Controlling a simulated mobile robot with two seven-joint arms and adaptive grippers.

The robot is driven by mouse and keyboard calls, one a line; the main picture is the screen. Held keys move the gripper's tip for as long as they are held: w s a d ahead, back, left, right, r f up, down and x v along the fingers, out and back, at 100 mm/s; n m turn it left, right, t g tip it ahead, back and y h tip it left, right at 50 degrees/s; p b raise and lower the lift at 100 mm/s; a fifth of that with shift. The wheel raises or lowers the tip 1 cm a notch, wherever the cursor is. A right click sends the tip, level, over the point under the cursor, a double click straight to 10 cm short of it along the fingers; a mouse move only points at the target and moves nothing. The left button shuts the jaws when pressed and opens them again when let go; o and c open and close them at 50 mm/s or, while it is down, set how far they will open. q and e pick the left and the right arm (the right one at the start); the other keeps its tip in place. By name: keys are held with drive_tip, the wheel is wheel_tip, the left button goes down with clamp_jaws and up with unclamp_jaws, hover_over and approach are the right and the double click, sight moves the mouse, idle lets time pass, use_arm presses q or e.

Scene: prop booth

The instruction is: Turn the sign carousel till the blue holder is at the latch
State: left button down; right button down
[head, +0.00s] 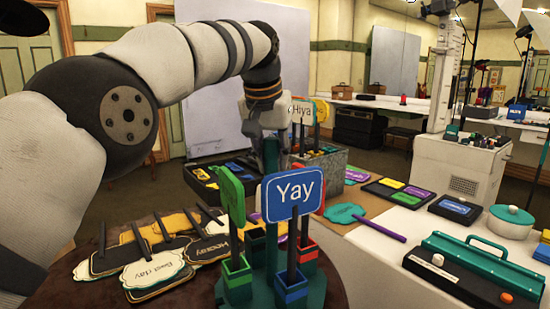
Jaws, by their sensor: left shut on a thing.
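The sign carousel (262,296) stands at the bottom centre in the head view, with a teal body and coloured square holders. The blue holder (291,287) is at its front right and carries a blue "Yay" sign (292,193). The green holder (238,279) is at its left, below a green sign (230,195). A red holder (307,254) is at the back right. I cannot pick out the latch. My left gripper (270,158) reaches down behind the "Yay" sign and is shut on the carousel's central part; the sign partly hides the grip. My right gripper is not in view.
Several loose signs (155,272) lie left of the carousel. A grey crate (325,170) with upright signs, including "Hiya" (302,112), stands behind.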

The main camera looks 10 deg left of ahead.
use_arm(q)
drive_tip(key=shift+a+r+n+y, duration=0.15)
drive_tip(key=shift+n+y, duration=0.15)
drive_tip(key=shift+n, duration=0.5)
drive_tip(key=c, duration=1.5)
unclamp_jaws()
drive_tip(key=shift+o, duration=0.5)
